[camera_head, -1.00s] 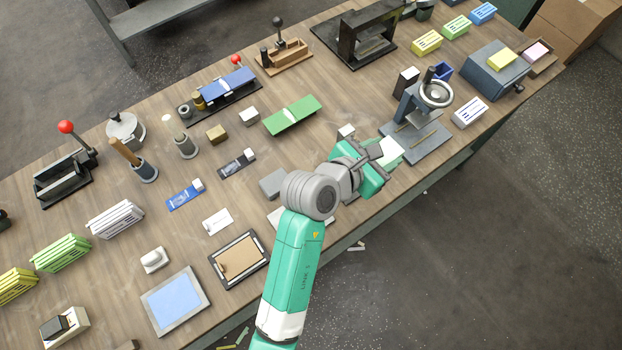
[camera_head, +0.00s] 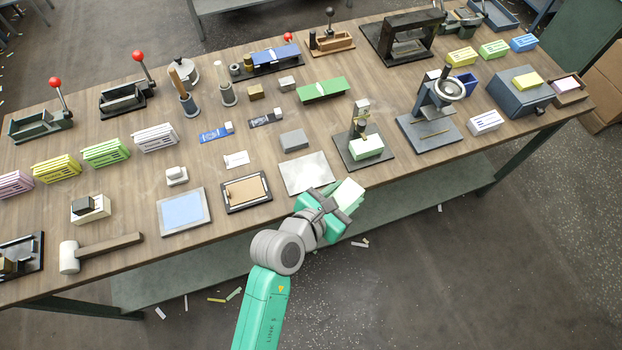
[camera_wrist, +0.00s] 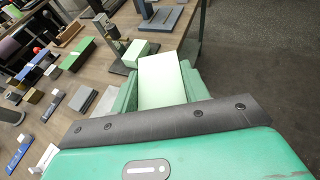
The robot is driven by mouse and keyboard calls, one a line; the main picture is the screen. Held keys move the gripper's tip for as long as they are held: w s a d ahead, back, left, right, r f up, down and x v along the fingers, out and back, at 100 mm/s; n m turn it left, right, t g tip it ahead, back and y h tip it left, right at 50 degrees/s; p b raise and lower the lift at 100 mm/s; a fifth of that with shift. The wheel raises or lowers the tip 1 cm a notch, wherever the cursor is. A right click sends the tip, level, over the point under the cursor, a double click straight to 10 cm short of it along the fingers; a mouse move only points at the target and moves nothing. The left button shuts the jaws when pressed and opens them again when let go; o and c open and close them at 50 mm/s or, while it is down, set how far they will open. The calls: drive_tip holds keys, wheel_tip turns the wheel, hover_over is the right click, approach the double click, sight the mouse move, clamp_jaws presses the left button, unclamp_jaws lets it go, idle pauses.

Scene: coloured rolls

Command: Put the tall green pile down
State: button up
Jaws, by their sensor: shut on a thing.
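My gripper (camera_head: 335,203) is shut on a pale green pile (camera_head: 348,194), which looks like a thick block. In the head view they appear at the table's front edge, just right of a flat grey plate (camera_head: 306,173); their height is hard to tell. In the wrist view the pile (camera_wrist: 160,82) stands out between the green fingers (camera_wrist: 158,92). A second pale green pile (camera_head: 366,149) lies on a dark stand beyond my gripper, apart from it.
The long wooden table (camera_head: 265,140) is crowded. A press with a handwheel (camera_head: 436,105) stands to the right, a clipboard (camera_head: 246,190) and a blue-faced pad (camera_head: 184,211) to the left. Lighter green slotted stacks sit far left (camera_head: 106,152) and at the back right (camera_head: 494,49).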

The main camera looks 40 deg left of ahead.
drive_tip(key=s+a+f+n+y+p, duration=0.1)
drive_tip(key=s+a+f+n+y, duration=0.4)
drive_tip(key=s+a, duration=0.7)
drive_tip(key=shift+m+g+h, duration=0.3)
drive_tip(key=shift+m+h, duration=0.1)
drive_tip(key=shift+m, duration=0.4)
drive_tip(key=w+a, duration=0.1)
drive_tip(key=w, duration=0.4)
drive_tip(key=w+a+f+b, duration=0.1)
drive_tip(key=w, duration=0.5)
drive_tip(key=w+a+f+b, duration=0.1)
drive_tip(key=w+a, duration=0.1)
drive_tip(key=w, duration=0.3)
drive_tip(key=shift+w+a, duration=0.1)
drive_tip(key=shift+w, duration=0.2)
drive_tip(key=shift+w+f+b, duration=0.2)
drive_tip(key=shift+f+b, duration=0.3)
drive_tip(key=shift+f, duration=0.4)
drive_tip(key=shift+w+f+b, duration=0.2)
drive_tip(key=shift+f+b, duration=0.3)
drive_tip(key=shift+f, duration=0.4)
drive_tip(key=shift+f, duration=0.2)
drive_tip(key=o, duration=1.1)
drive_tip(key=shift+r, duration=0.25)
drive_tip(key=p+v, duration=0.4)
drive_tip(key=v, duration=0.8)
